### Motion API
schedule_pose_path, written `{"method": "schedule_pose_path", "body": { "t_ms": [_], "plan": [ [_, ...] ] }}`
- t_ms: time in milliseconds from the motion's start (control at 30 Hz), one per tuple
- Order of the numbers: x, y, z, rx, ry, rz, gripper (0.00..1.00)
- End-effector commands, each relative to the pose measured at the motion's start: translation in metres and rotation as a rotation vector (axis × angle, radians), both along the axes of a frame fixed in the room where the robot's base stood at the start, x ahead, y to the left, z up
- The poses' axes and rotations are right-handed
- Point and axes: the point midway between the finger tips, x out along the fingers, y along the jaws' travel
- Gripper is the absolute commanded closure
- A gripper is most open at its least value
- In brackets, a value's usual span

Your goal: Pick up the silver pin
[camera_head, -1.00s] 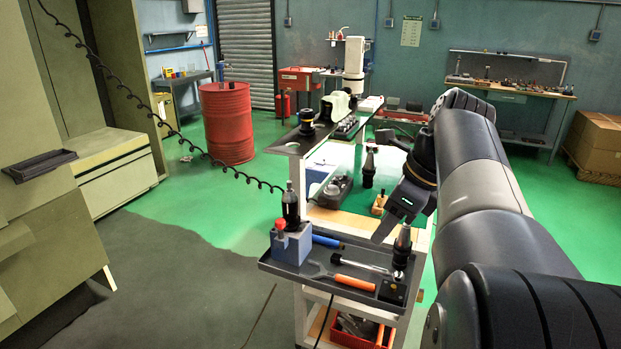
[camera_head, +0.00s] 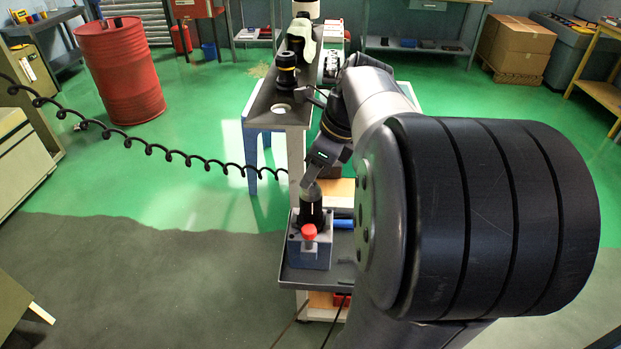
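A black tool holder (camera_head: 311,212) stands upright in a blue-grey block (camera_head: 309,253) with a red knob (camera_head: 309,232). A small silver-grey tip (camera_head: 312,190) shows at its top; it may be the silver pin, but it is too small to be sure. My gripper (camera_head: 308,183) points down at this tip, very close to it. I cannot tell whether it touches. The far finger and the gap between the fingers are hidden, so I cannot tell if it is open or shut.
The block stands on the cart's grey front tray (camera_head: 289,275). My arm covers the tray's right part. A blue handle (camera_head: 343,223) lies right of the block. A coiled black cable (camera_head: 176,155) crosses left.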

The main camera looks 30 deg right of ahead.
Motion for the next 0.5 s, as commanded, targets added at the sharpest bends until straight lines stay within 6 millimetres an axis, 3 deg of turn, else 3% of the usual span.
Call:
{"method": "schedule_pose_path", "body": {
  "t_ms": [200, 500],
  "plan": [
    [0.0002, 0.0002, -0.0005, 0.000, 0.000, 0.000, 0.61],
    [0.0002, 0.0002, -0.0003, 0.000, 0.000, 0.000, 0.86]
  ]
}}
